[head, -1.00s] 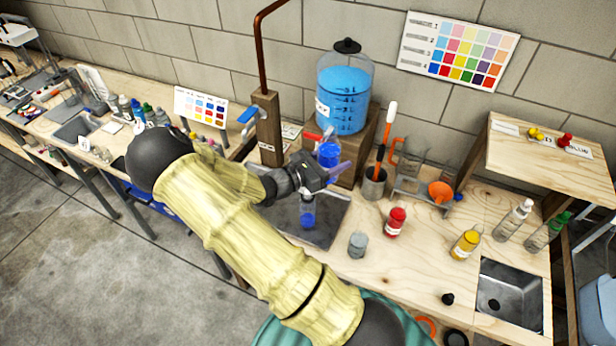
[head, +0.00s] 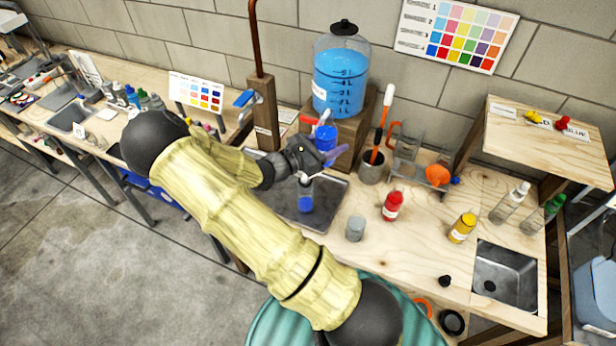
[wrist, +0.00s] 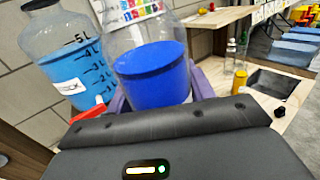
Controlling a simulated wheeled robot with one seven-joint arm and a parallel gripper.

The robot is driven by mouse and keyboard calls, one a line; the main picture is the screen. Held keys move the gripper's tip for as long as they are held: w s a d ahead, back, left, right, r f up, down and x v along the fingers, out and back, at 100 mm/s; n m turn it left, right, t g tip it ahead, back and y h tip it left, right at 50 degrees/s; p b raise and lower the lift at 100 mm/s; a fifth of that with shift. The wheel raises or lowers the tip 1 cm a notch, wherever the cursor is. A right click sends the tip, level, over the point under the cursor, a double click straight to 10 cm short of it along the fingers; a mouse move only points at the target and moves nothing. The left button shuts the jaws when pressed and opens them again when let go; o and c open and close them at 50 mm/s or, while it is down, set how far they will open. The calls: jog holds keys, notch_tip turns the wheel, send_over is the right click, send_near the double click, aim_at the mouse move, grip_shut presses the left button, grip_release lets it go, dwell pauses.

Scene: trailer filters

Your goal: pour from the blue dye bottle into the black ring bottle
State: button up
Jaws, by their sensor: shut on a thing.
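My gripper (head: 332,156), with purple fingers, is shut on a clear bottle of deep blue liquid, the blue dye bottle (head: 326,137). In the wrist view the blue dye bottle (wrist: 155,75) fills the space between the fingers; its top runs out of the picture. A second clear bottle with blue liquid (head: 305,200) stands upright on the grey metal tray (head: 328,208), below my gripper. It is probably the black ring bottle, but its neck is partly hidden by my gripper and I cannot make out a ring. No stream of liquid shows between the two.
The large dispenser (head: 341,85) of lighter blue liquid stands on a wooden block behind my gripper. A grey cup (head: 355,229), red bottle (head: 392,206) and yellow bottle (head: 462,228) stand to the right. A wooden post (head: 264,115) with a tap stands left. The bench front is mostly clear.

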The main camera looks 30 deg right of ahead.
jog(key=shift+w+a+f+n+t, duration=0.15)
jog(key=shift+w+a+n+t, duration=0.15)
jog(key=shift+n+t, duration=0.15)
jog(key=w+a+f+n+t+y+b, duration=0.3)
jog(key=a+f+n+t+y, duration=0.4)
jog(key=a+f+n+y, duration=0.1)
jog(key=w+a+f+n+t+y+b, duration=0.2)
jog(key=a+f+n+t+y, duration=0.6)
jog(key=f, duration=0.5)
jog(key=a+y+b, duration=0.1)
jog(key=a+y, duration=0.1)
jog(key=a, duration=0.1)
jog(key=shift+w+f, duration=0.2)
jog(key=shift+w, duration=0.2)
jog(key=shift+t, duration=0.25)
